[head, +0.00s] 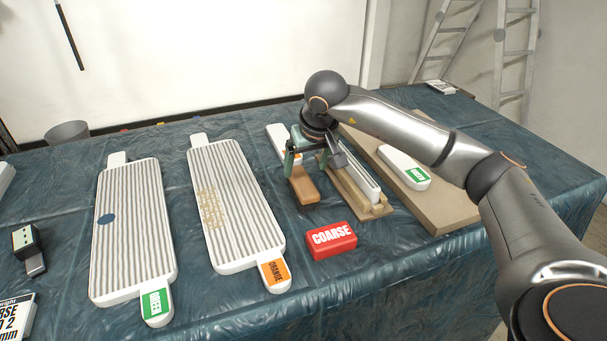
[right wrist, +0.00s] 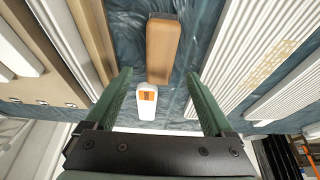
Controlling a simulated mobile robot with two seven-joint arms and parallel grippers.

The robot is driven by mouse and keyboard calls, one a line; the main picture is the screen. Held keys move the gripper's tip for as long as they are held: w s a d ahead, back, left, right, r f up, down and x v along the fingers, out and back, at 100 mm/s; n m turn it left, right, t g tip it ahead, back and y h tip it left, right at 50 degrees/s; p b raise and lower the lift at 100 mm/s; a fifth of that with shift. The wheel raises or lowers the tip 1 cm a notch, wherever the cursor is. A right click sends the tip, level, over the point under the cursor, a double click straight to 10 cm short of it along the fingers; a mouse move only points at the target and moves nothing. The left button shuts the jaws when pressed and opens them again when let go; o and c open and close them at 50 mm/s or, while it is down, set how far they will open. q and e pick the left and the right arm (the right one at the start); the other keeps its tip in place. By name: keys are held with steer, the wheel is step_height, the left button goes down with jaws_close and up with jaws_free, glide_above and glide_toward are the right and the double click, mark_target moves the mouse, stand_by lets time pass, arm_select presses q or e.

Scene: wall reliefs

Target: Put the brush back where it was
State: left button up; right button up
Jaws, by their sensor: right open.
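A brown wooden block, which looks like the brush (head: 303,187), lies on the blue sheet between the orange-labelled ribbed panel and a wooden tray. It also shows in the right wrist view (right wrist: 163,48); any bristles are hidden. My right gripper (head: 305,158) has green fingers and is open and empty. In the right wrist view my right gripper (right wrist: 159,75) has the block ahead of its fingertips, roughly in line with the gap. I cannot tell how high the fingers are above it. My left gripper is not in view.
A red COARSE block (head: 331,240) lies in front of the brush. Ribbed panels labelled ORANGE (head: 237,200) and GREEN (head: 135,225) lie to the left. A wooden tray (head: 352,195) and a tan board (head: 448,205) with a green-labelled white piece (head: 400,165) lie right.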

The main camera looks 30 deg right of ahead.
steer(key=shift+v, duration=2.25)
